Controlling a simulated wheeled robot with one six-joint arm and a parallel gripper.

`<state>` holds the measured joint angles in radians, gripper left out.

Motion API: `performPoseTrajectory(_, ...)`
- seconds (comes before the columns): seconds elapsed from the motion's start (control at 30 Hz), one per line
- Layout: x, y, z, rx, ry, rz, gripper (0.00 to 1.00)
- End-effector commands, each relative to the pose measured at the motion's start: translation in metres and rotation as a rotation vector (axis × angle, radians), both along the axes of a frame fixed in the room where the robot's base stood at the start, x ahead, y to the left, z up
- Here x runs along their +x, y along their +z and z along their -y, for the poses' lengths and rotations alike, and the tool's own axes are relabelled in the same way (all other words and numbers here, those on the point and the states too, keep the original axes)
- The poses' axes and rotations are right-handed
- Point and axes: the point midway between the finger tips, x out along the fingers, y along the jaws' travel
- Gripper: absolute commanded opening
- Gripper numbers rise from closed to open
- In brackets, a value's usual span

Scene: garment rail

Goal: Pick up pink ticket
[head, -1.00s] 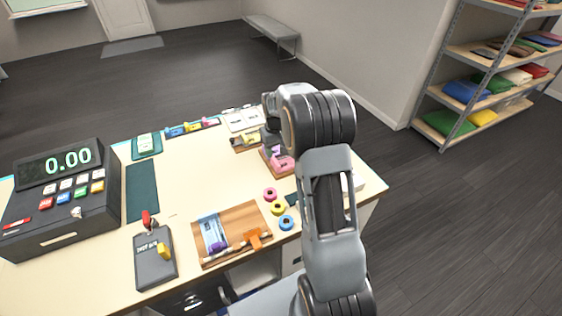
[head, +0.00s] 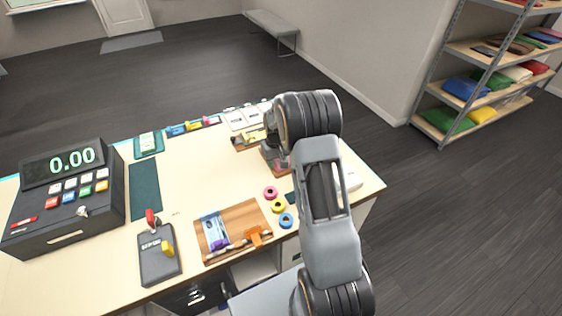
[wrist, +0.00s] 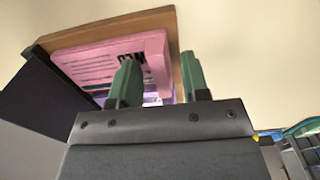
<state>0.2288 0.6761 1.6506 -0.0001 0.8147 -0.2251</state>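The pink ticket (wrist: 90,68) lies in a wooden tray (wrist: 172,24) in the wrist view, with dark print on its face. My gripper (wrist: 160,58) has two green fingers standing apart. The left finger overlaps the ticket in the picture and the right finger is beside its right edge, over the tray. I cannot tell whether either finger touches the ticket. A lilac piece shows low between the fingers. In the head view my arm hides the ticket and most of its tray (head: 273,168).
The counter holds a cash register (head: 62,200), a dark box with a red lever (head: 158,255), a wooden board (head: 233,232) and pink, yellow and blue rings (head: 278,206). Another tray (head: 246,140) stands left of my arm. The counter's middle is mostly clear.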

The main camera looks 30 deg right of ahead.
Motion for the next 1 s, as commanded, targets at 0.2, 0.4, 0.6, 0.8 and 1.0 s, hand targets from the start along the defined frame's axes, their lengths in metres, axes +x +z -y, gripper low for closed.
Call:
performPoseTrajectory(0.2,0.000,0.000,0.000,0.000,0.000,0.000,0.21)
performPoseTrajectory(0.4,0.000,0.000,0.000,0.000,0.000,0.000,0.02)
performPoseTrajectory(0.6,0.000,0.001,0.000,0.000,0.000,0.000,0.00)
performPoseTrajectory(0.8,0.000,0.004,0.000,0.000,0.000,0.001,0.00)
performPoseTrajectory(1.0,0.001,0.023,0.000,-0.001,0.000,0.004,0.00)
